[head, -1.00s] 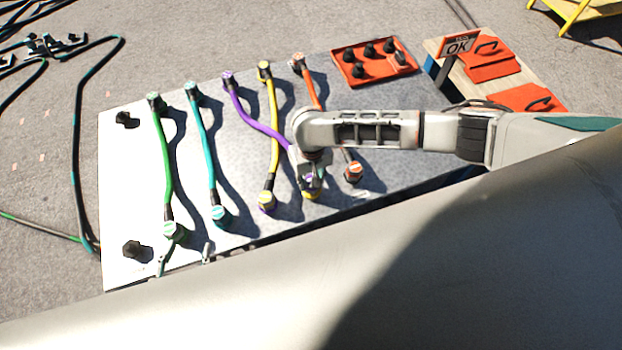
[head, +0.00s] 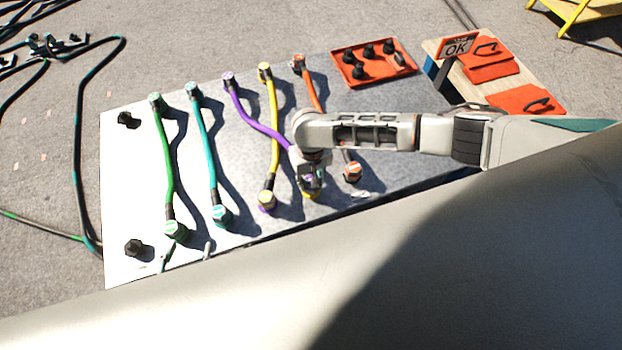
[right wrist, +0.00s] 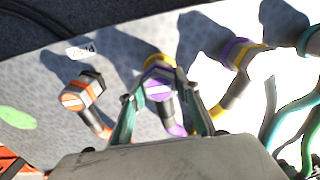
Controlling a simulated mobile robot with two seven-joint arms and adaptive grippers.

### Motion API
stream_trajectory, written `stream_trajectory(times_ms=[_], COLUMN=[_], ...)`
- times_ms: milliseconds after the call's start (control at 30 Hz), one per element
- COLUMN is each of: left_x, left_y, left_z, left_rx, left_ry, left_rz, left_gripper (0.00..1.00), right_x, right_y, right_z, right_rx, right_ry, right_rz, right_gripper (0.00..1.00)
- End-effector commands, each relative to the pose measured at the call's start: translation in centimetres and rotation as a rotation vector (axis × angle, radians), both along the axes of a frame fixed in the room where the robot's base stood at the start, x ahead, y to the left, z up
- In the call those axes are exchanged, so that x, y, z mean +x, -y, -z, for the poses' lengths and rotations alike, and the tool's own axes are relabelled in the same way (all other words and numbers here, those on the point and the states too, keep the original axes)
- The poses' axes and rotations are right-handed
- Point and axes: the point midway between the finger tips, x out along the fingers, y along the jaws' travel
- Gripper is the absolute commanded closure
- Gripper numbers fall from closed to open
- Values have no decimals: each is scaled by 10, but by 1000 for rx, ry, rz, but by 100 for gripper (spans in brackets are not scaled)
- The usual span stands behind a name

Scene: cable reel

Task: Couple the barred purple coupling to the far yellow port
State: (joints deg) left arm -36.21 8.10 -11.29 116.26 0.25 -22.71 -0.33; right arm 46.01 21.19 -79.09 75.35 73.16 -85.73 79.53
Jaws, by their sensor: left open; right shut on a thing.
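The barred purple coupling (right wrist: 158,88) has a white bar across its face and ends the purple hose (head: 258,124). My right gripper (right wrist: 159,96) is shut on it, one finger on each side. The far yellow port (right wrist: 163,60) shows as a yellow ring directly behind and under the coupling. I cannot tell whether the coupling is fully seated. In the head view my right gripper (head: 311,180) covers most of the coupling, and a yellow edge of the port (head: 314,195) shows below it. My left gripper is not in view.
A yellow coupling (head: 267,197) sits on a purple-ringed port beside my right gripper. An orange coupling (head: 352,171) stands on its other side. Teal (head: 221,215) and green (head: 176,231) couplings are farther left on the metal panel (head: 135,190). An orange tray (head: 345,58) lies at the back.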

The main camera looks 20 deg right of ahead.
Motion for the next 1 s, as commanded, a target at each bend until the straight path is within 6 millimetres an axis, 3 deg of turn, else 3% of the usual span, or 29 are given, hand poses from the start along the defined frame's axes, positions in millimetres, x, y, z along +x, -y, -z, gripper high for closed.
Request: stream_trajectory(times_ms=[367,400,467,833,1000], left_x=[7,7,7,0,2], left_y=[0,0,0,-1,-1], left_z=[-2,-2,-3,2,1], left_rx=[0,-1,0,1,1], left_ry=[12,12,13,-2,2], left_rz=[0,1,0,0,0], left_gripper=[49,49,49,49,49], right_x=[1,1,1,0,1], right_y=[0,0,0,0,0], right_z=[6,6,6,5,-12], right_rx=[0,0,0,0,1], right_ry=[1,1,2,0,2], right_rz=[-1,-1,-1,0,-1], right_gripper=[98,63,49,49,49])
